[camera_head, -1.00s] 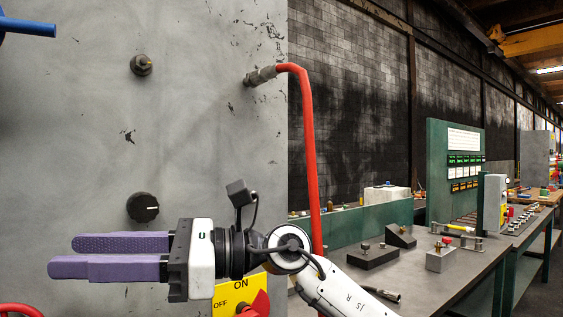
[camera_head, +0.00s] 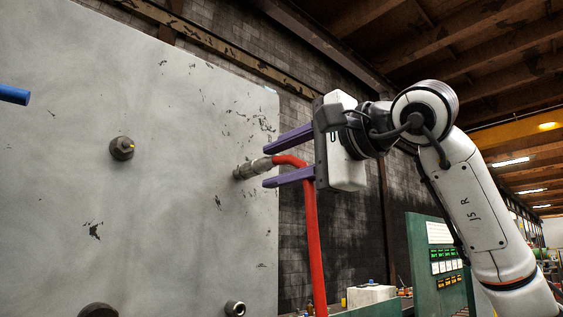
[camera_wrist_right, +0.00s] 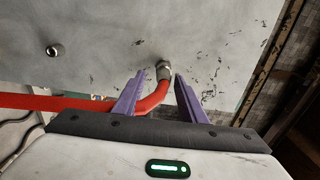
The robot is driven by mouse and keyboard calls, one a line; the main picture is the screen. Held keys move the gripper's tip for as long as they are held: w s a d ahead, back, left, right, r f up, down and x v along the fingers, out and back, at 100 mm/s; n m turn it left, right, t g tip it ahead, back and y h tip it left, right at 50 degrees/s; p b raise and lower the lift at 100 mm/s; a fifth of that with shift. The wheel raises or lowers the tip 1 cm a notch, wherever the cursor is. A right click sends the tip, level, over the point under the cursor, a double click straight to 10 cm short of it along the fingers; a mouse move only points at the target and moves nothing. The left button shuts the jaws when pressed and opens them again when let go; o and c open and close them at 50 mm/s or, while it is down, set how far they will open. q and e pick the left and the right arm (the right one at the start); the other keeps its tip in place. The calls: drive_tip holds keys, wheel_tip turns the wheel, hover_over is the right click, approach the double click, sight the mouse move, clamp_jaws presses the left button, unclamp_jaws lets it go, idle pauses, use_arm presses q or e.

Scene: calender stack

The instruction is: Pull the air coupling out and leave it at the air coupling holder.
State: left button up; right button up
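The air coupling (camera_head: 254,167) is a grey metal fitting on the upper right of the grey panel (camera_head: 60,190), at the end of a red hose (camera_head: 311,240) that bends downward. It also shows in the wrist view (camera_wrist_right: 163,70). My right gripper (camera_head: 266,167) is open, with one purple finger above and one below the coupling and hose bend in the head view. In the wrist view the fingers (camera_wrist_right: 159,75) lie either side of the hose end; contact is not visible. I cannot tell which fitting is the holder. My left gripper is not in view.
A small metal fitting (camera_head: 235,308) and a dark knob (camera_head: 99,310) show low down. A blue bar (camera_head: 14,95) enters at left. A green control stand (camera_head: 425,262) stands at right.

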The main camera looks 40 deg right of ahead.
sight(260, 173)
drive_tip(key=shift+s+r, duration=0.15)
drive_tip(key=shift+r, duration=0.3)
drive_tip(key=shift+w+a+p, duration=0.15)
drive_tip(key=shift+w+p, duration=0.3)
drive_tip(key=shift+w, duration=0.85)
drive_tip(key=shift+w+a+p, duration=0.1)
drive_tip(key=shift+w+p, duration=0.35)
drive_tip(key=shift+w, duration=0.8)
clamp_jaws()
